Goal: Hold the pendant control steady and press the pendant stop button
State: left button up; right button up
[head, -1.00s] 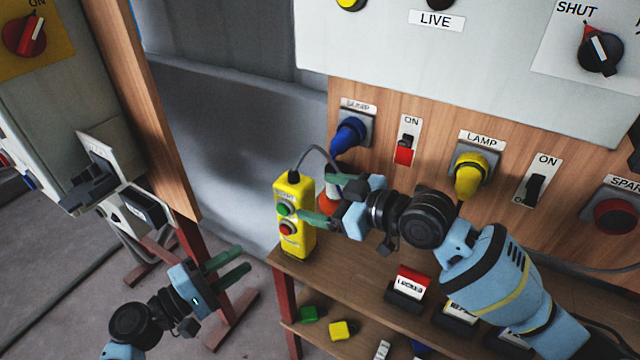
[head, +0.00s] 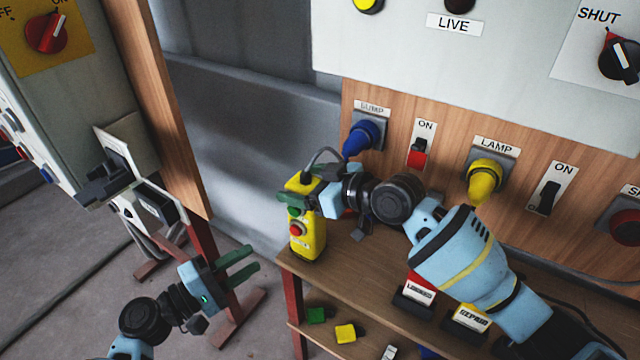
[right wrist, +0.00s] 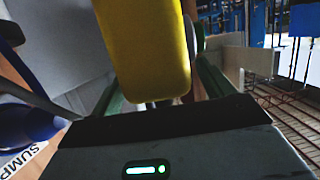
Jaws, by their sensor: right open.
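The yellow pendant control (head: 311,240) stands upright at the left end of the wooden shelf, with a cable from its top. Its red button (head: 299,229) shows on the front, below a green button (head: 293,212). My right gripper (head: 290,198) is at the pendant's upper part, jaws open. In the right wrist view the yellow pendant body (right wrist: 145,45) lies between the green fingers (right wrist: 160,80); whether they touch it I cannot tell. My left gripper (head: 238,263) is open and empty, to the lower left of the pendant and apart from it.
The blue plug (head: 362,138) and red switch (head: 417,155) are on the panel behind my right arm; the yellow plug (head: 486,178) is further right. Labelled blocks (head: 413,291) stand on the shelf (head: 350,262). A wooden post (head: 160,110) rises left of the pendant.

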jog(key=shift+x, duration=0.85)
jog(key=c, duration=1.2)
pick_arm(q)
jog(key=shift+c, duration=0.5)
pick_arm(e)
jog(key=shift+c, duration=0.7)
pick_arm(q)
grip_shut()
